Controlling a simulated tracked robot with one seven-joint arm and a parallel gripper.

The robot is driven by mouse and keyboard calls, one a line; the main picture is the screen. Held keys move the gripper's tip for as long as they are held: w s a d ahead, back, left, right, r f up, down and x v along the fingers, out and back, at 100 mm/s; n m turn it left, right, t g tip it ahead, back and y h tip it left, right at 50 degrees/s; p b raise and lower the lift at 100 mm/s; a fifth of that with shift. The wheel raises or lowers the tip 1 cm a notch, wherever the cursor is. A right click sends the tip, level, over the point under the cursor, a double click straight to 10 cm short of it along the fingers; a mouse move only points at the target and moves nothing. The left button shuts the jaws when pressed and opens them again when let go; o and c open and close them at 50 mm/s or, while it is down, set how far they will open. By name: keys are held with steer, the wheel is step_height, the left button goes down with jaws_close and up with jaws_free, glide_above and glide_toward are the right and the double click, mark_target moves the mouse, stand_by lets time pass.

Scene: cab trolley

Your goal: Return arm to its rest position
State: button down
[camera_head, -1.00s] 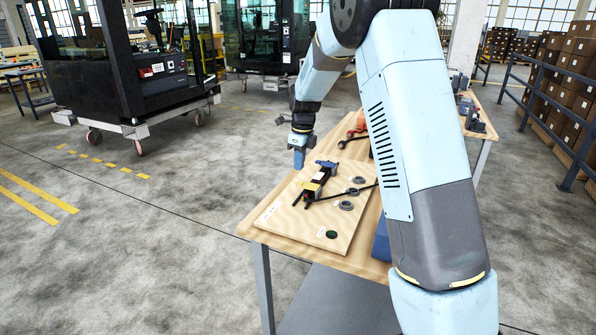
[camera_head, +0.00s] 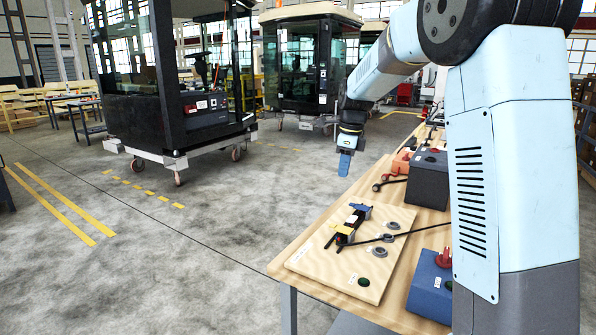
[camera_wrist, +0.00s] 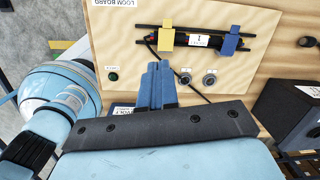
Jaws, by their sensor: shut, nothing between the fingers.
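My gripper (camera_head: 344,163) points down in the head view, in the air beyond the far left edge of the workbench (camera_head: 285,262). Its blue fingers (camera_wrist: 156,85) show pressed together in the wrist view, with nothing between them. The light blue arm fills the right of the head view and hides part of the bench. The loom board (camera_head: 316,268) lies on the bench below and nearer than the gripper. On it a dark harness (camera_wrist: 200,41) lies in a yellow clip (camera_wrist: 166,38) and a blue clip (camera_wrist: 231,42).
A dark grey box (camera_head: 428,180), a blue box (camera_head: 428,290) and an orange item (camera_head: 402,162) stand on the bench. Two wheeled cabs, a nearer one (camera_head: 165,90) and a farther one (camera_head: 300,60), stand beyond. The floor left of the bench is open.

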steer(key=s+d+r+n+t, duration=0.1)
steer(key=s+d+r+n, duration=0.15)
steer(key=s, duration=0.35)
steer(key=s+d+r+n, duration=0.1)
steer(key=s+r+n, duration=0.1)
steer(key=s+n, duration=0.3)
steer(key=s+d+r+n+t, duration=0.1)
steer(key=s+d+r+n, duration=0.15)
steer(key=s, duration=0.45)
steer(key=s+d+f+n+t, duration=0.1)
steer(key=s+n, duration=0.5)
steer(key=s, duration=0.3)
steer(key=s+f+n+t+h, duration=0.1)
steer(key=s+n, duration=0.4)
steer(key=s, duration=0.5)
steer(key=shift+d+f+n+t, duration=0.3)
steer(key=shift+d+f+n, duration=0.1)
steer(key=shift+f, duration=0.25)
